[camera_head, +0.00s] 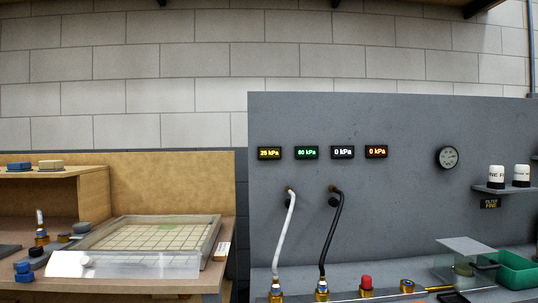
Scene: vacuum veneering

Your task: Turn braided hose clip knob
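A white hose (285,235) and a black hose (330,235) hang from the grey panel. Each runs down to a brass-and-blue fitting at the bottom edge, the left fitting (275,291) under the white hose and the right fitting (322,290) under the black one. I cannot tell from here which hose is braided, and no clip knob can be made out for sure. Round dark parts sit beside the upper ends of both hoses. A red knob (366,283) and another brass fitting (407,286) stand to the right. My gripper is not in view.
The grey panel (400,220) carries several kPa displays and a dial gauge (447,157). A shelf (503,189) with white canisters and a green bin (517,270) are at right. A gridded tray (215,235) and a clear plate (125,264) lie on the left bench.

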